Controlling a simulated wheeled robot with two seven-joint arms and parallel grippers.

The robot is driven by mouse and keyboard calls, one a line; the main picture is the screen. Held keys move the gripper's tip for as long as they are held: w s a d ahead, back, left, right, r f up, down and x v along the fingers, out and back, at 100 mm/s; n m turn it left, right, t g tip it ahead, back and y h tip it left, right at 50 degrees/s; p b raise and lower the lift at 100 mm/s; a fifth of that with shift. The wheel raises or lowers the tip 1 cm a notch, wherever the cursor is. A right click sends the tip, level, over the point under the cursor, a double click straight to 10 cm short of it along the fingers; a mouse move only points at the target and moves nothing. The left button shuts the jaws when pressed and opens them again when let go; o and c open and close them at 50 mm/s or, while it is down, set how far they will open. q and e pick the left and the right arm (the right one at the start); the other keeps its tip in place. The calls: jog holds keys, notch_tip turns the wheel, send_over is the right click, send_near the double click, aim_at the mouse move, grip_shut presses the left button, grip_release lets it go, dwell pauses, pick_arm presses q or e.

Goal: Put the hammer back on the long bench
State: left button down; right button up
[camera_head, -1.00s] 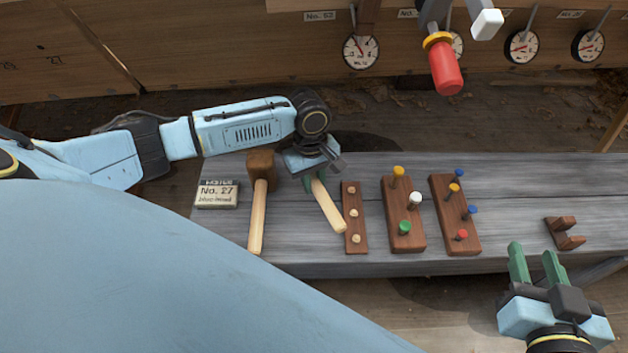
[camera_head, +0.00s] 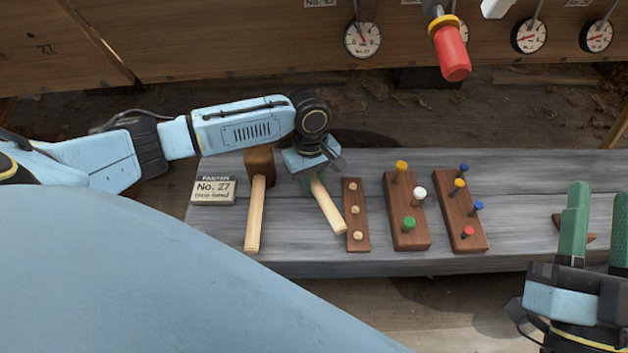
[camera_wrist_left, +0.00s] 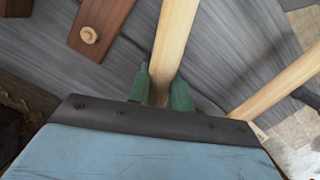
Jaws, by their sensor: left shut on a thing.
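The hammer's pale wooden handle (camera_head: 328,207) slants down from my left gripper (camera_head: 316,176), over the long grey bench (camera_head: 330,264). In the left wrist view, the green fingers of my left gripper (camera_wrist_left: 161,88) are shut on the handle (camera_wrist_left: 175,38). The hammer's head is hidden, and I cannot tell if the hammer touches the bench. My right gripper (camera_head: 596,225) is open and empty, in front of the bench's right part.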

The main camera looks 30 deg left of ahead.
pick_arm(q)
jog(key=shift+f, duration=0.35)
dwell(0.6)
jog(key=c, duration=1.2)
grip_release()
jog(key=shift+f, duration=0.1)
